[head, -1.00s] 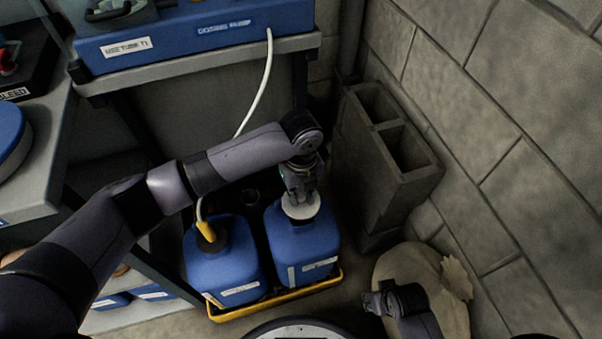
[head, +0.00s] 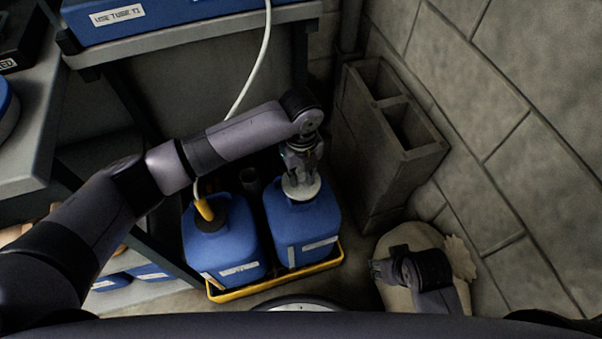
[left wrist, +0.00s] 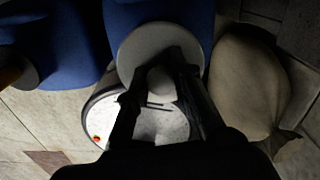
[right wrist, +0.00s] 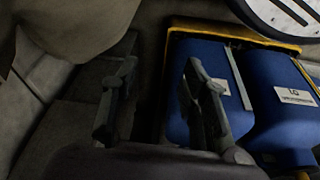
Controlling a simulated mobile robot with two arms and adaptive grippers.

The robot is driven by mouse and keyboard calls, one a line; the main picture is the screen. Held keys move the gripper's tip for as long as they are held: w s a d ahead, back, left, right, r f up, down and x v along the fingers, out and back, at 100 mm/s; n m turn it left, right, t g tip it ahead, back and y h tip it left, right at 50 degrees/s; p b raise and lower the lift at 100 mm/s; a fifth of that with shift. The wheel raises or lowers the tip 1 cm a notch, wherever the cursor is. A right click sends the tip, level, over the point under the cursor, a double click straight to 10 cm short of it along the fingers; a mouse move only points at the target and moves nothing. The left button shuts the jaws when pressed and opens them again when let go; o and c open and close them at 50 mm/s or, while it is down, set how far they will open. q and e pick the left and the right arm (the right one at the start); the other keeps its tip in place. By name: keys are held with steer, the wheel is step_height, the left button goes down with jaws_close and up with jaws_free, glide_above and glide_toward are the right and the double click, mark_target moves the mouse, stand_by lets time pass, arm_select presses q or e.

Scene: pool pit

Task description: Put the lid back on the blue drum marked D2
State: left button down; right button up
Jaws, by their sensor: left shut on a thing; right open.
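Two blue drums stand side by side in a yellow-edged tray (head: 240,293). The right drum (head: 310,228) has a white label too small to read, so I cannot tell its marking. My left gripper (head: 301,180) is shut on a pale grey round lid (head: 303,191) at the top of this drum. I cannot tell whether the lid is seated or just above the mouth. The lid also shows in the left wrist view (left wrist: 134,52), between the dark fingers. My right gripper (head: 380,269) is open and empty, low and to the right of the tray.
The left drum (head: 228,245) has a yellow hose fitting (head: 204,210) and a white hose (head: 262,60) rising from it. Grey hollow blocks (head: 375,170) stand close on the right, by the wall. A beige sack (head: 400,240) lies near my right gripper. A bench stands behind.

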mark_target(301, 184)
arm_select(q)
step_height(301, 184, down, 2)
steer(key=b, duration=0.2)
steer(key=shift+f+b, duration=0.1)
steer(key=shift+b, duration=0.2)
steer(key=shift+f, duration=0.25)
steer(key=shift+f+b, duration=0.3)
steer(key=shift+f, duration=0.6)
arm_select(e)
steer(key=shift+v, duration=2.7)
steer(key=shift+d, duration=0.1)
arm_select(q)
steer(key=shift+p, duration=0.6)
arm_select(e)
steer(key=shift+r, duration=0.55)
arm_select(q)
steer(key=shift+r, duration=0.1)
steer(key=shift+p, duration=0.35)
arm_select(e)
steer(key=shift+w+f, duration=0.3)
steer(key=shift+f, duration=0.25)
steer(key=shift+w+r, duration=0.1)
